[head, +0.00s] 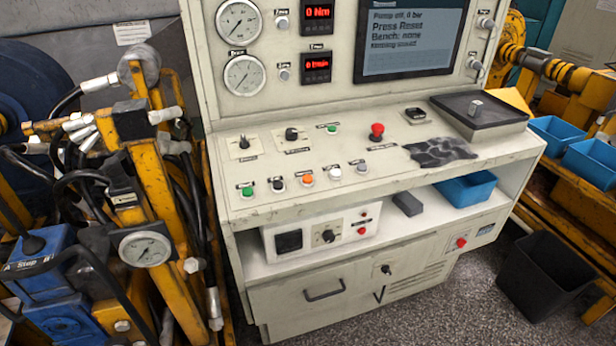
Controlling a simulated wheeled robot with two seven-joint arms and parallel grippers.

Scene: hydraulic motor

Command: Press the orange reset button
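The orange reset button (307,179) sits in the front row of buttons on the sloped panel of the console (400,215). A black button (278,184) is on its left and a white button (335,173) on its right. A green button (247,189) is at the left end of the row. A red mushroom button (377,130) stands further back on the panel. The screen (410,38) shows text including "Press Reset". Neither of my grippers shows in the head view. Nothing covers the orange button.
A black tray (477,122) with a small part rests at the panel's right, near a dark cloth (440,152). Yellow frames with hoses and a gauge (145,248) crowd the left side. A black bin (545,275) stands on the floor at right.

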